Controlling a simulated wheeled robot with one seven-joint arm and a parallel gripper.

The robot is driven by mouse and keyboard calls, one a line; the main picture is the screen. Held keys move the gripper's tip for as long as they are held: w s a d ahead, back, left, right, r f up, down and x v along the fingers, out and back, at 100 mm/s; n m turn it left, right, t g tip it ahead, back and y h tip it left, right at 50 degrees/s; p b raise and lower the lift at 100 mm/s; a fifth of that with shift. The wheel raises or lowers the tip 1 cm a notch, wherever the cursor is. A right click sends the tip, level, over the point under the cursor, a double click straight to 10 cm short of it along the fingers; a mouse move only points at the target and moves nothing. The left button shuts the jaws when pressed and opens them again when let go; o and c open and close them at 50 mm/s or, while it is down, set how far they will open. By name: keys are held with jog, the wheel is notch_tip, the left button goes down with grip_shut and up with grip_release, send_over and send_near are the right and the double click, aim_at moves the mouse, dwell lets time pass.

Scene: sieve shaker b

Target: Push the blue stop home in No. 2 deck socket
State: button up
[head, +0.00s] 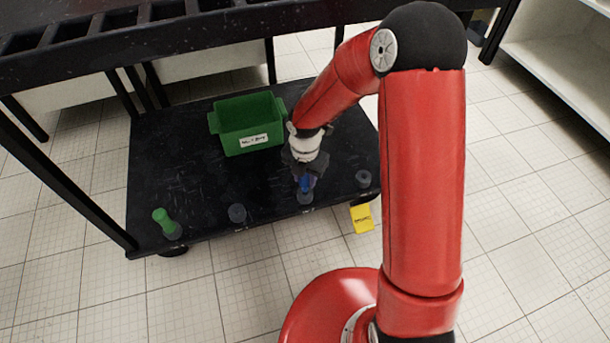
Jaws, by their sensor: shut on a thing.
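The blue stop (306,184) is in my gripper (304,177), near the front edge of the low black deck (200,180). My gripper points down and is shut on the stop, hiding its upper part. Directly under the stop in the picture is a grey round socket (305,198). I cannot tell how deep the stop sits in it, or whether it only stands above it. Other grey sockets stand along the same edge, one to the left (237,212) and one to the right (363,178). The socket labels are too small to read.
A green bin (248,125) with a white label stands behind my gripper. A dark slotted frame (150,35) spans above the back.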

aim_at(305, 184)
jog(key=shift+f+b, duration=1.25)
jog(key=shift+f, duration=0.85)
jog(key=o, duration=1.1)
jog(key=shift+r, duration=0.2)
notch_tip(305, 184, up, 8)
jog(key=shift+f+p, duration=0.25)
jog(key=shift+p, duration=1)
jog(key=shift+r, duration=0.1)
